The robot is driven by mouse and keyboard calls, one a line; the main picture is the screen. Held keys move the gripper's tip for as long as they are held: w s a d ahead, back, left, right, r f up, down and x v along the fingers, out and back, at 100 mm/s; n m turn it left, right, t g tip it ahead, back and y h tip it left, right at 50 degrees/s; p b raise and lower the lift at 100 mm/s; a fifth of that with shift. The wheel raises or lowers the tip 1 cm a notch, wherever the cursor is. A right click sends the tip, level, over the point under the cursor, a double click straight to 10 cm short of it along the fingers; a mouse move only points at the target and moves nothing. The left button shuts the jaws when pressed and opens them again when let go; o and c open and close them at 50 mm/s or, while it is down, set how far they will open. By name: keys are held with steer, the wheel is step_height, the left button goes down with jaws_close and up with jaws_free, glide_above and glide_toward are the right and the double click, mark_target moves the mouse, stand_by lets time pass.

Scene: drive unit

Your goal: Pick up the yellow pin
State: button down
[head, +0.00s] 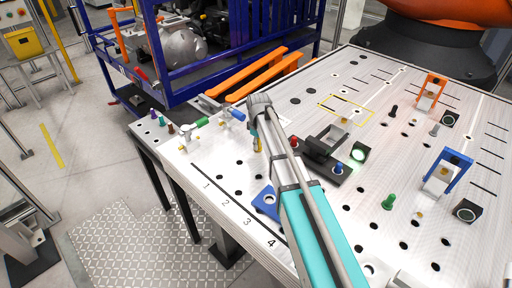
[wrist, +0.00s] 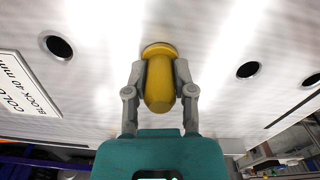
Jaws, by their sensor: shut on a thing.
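The yellow pin (wrist: 160,82) sits between the two grey fingers of my gripper (wrist: 160,92) in the wrist view. Both fingers press on its sides, with its rounded end toward the camera and its wider collar toward the metal table top. I cannot tell whether the pin touches the table or is in a hole. In the head view my gripper (head: 257,141) is over the left part of the table, near the row numbered 1 to 4. Only a sliver of yellow shows there, and my arm hides the rest.
A blue plate (head: 265,198) lies beside my arm. A black fixture (head: 318,150) with red and blue buttons stands to the right. A green pin (head: 389,201) and orange (head: 432,88) and blue (head: 447,172) brackets stand further right. Several empty holes surround the gripper.

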steer(key=shift+r, duration=0.1)
stand_by(0.4)
step_height(320, 180, up, 3)
steer(key=p, duration=0.3)
steer(key=s+r+p, duration=0.9)
steer(key=s+p, duration=0.1)
steer(key=s, duration=0.4)
steer(key=shift+d+r, duration=0.25)
steer(key=shift+r, duration=0.15)
